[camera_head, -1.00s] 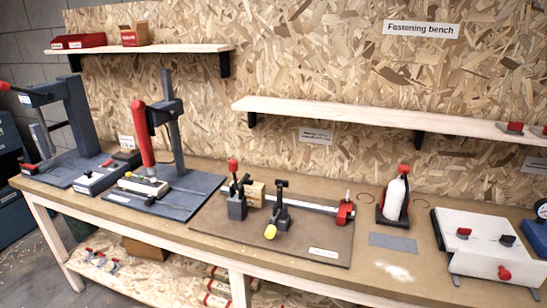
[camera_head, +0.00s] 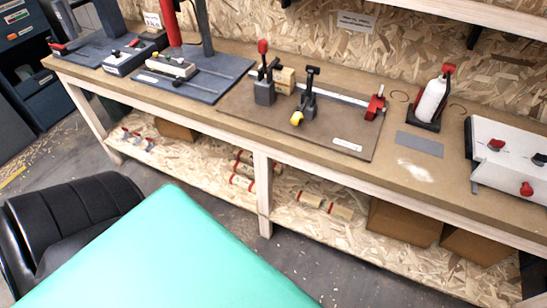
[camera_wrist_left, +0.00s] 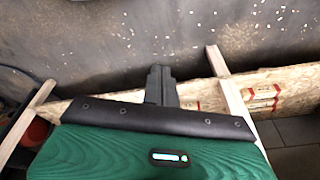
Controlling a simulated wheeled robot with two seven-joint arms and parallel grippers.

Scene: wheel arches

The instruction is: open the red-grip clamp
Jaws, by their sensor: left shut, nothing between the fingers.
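The red-grip clamp (camera_head: 265,78) stands on the brown board, its red grip pointing up beside a small wooden block. A second clamp (camera_head: 305,98), with a black upright handle and a yellow tip, stands to its right. My left gripper (camera_wrist_left: 160,72) shows in the left wrist view as dark fingers close together, with nothing between them. It is apart from the clamp, which is not seen in that view. My right gripper is in neither view.
The brown board (camera_head: 240,108) also bears a bar with a red end (camera_head: 376,103). A white bottle (camera_head: 430,100) and a white box (camera_head: 510,160) stand to the right. The bench's lower shelf (camera_head: 205,165) holds rolls and cartons.

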